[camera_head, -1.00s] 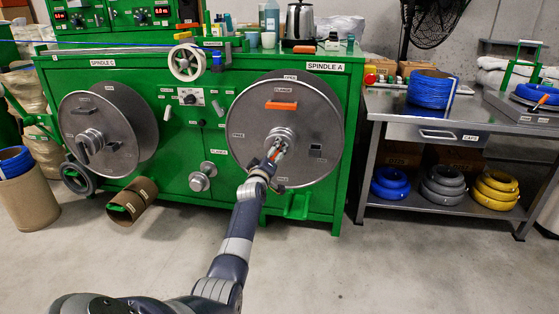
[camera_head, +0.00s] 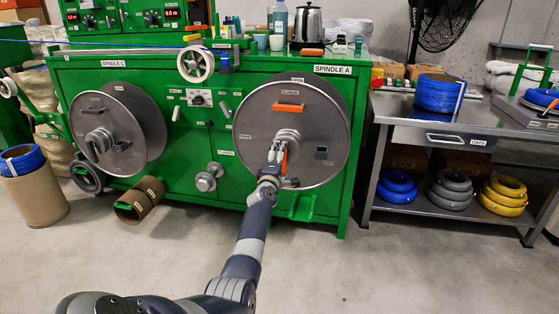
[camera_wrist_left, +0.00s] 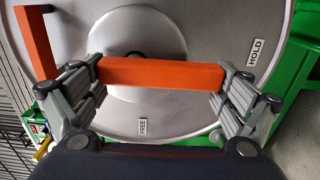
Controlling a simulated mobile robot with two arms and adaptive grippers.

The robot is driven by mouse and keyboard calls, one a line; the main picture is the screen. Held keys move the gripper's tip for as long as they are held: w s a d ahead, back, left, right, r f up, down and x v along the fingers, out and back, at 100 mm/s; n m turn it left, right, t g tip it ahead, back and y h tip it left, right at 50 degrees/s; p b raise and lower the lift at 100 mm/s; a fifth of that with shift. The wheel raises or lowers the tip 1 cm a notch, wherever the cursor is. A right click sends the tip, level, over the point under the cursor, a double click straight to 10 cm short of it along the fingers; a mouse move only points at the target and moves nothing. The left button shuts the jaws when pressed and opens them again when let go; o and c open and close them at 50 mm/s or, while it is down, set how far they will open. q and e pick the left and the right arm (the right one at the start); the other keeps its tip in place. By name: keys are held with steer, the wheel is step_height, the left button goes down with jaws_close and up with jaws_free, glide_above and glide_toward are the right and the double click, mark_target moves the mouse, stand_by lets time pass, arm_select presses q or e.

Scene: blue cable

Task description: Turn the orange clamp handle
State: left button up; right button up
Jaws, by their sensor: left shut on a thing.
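The orange clamp handle (camera_wrist_left: 160,73) is a straight bar lying across the left wrist view, in front of the round grey plate of spindle A. My left gripper (camera_head: 277,156) is shut on it, with one finger at each end of the bar. In the head view the orange clamp handle (camera_head: 284,161) stands nearly upright just below the hub, partly hidden by the fingers. My right gripper is not in view.
A second orange bar (camera_head: 288,107) sits higher on the plate, beside the FLANGE label. The green machine (camera_head: 225,150) also carries spindle C (camera_head: 120,130) at left. A metal table (camera_head: 470,125) with cable coils stands at right.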

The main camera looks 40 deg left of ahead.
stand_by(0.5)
arm_select(q)
steer(key=o, duration=1.2)
steer(key=shift+w, duration=0.1)
steer(key=shift+s+d, duration=0.3)
steer(key=shift+d, duration=0.05)
steer(key=v, duration=1.1)
steer(key=shift+s, duration=0.2)
steer(key=shift+a, duration=0.1)
